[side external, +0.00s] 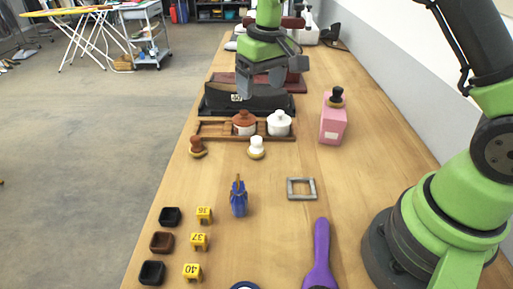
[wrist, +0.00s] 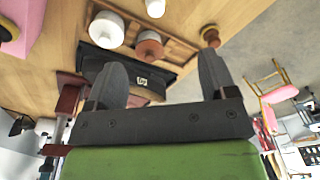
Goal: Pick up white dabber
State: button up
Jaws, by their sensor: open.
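The white dabber (side external: 257,147) stands upright on the wooden table, with a white knob on a yellowish base. In the wrist view, a white piece of the dabber (wrist: 155,8) shows at the top edge, mostly cut off. My gripper (side external: 261,85) is open and empty. It is raised above the black box area, farther back along the table than the dabber and apart from it. In the wrist view, the two fingers of my gripper (wrist: 160,65) are spread with nothing between them at the tips.
A brown dabber (side external: 197,147) stands left of the white one. Behind them, a wooden tray (side external: 215,128) holds a brown pot (side external: 244,123) and white pot (side external: 279,124). A black box (side external: 215,100) lies behind it. A pink bottle (side external: 333,122) stands right. A blue item (side external: 239,200) and grey frame (side external: 301,188) lie nearer.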

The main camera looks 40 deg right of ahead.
aim_at(257, 138)
jog(key=shift+n+g, duration=0.4)
jog(key=shift+g, duration=0.2)
jog(key=f, duration=0.3)
jog(key=w+f, duration=0.1)
jog(key=f, duration=0.3)
jog(key=w+f, duration=0.1)
jog(key=f, duration=0.3)
jog(key=shift+d+f, duration=0.25)
jog(key=shift+d, duration=0.05)
jog(key=f, duration=0.6)
jog(key=shift+s+a, duration=0.15)
jog(key=shift+s, duration=0.05)
jog(key=c, duration=1)
